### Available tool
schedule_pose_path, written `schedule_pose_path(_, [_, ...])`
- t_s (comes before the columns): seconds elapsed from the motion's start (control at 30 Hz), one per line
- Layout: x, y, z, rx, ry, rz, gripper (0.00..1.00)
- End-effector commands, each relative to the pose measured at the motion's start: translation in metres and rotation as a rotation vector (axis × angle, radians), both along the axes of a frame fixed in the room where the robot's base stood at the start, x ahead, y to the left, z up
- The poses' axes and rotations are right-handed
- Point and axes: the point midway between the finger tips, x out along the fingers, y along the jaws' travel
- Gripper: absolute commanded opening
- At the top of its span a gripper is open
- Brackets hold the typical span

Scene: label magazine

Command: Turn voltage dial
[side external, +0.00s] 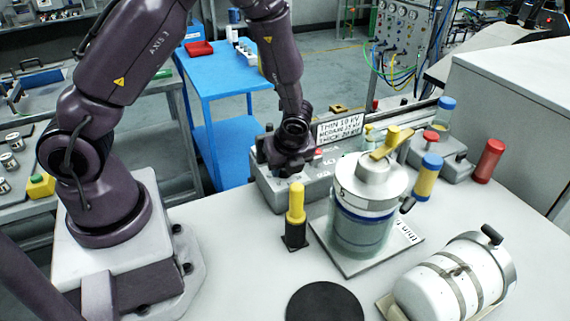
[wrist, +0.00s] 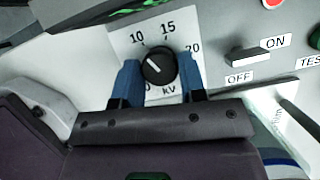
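The voltage dial (wrist: 158,66) is a round black knob with a white pointer mark, on a pale scale plate marked 10, 15, 20 and kV in the wrist view. Its mark points to the upper left, roughly towards the 10. My gripper (wrist: 160,75) has its two blue fingers on either side of the dial, apparently against its edges. The left finger covers part of the scale. In the side view my gripper (side external: 290,165) is down at the grey control box (side external: 285,192) and hides the dial.
An ON/OFF switch (wrist: 247,56) and a red button (wrist: 271,3) are right of the dial. A black disc (side external: 325,302) lies in front.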

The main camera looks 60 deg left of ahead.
Motion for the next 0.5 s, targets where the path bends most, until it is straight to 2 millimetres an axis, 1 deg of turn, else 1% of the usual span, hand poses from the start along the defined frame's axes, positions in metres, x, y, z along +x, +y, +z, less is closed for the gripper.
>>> schedule_pose_path(0.03, [0.0001,-0.0001,0.0002,0.0,0.0,0.0,0.2])
schedule_pose_path(0.07, [0.0001,-0.0001,0.0002,0.0,0.0,0.0,0.14])
schedule_pose_path(0.33, [0.0002,0.0,0.0003,0.0,-0.001,0.02,0.14])
schedule_pose_path(0.5, [0.0009,-0.0004,0.0003,-0.001,-0.001,0.084,0.14])
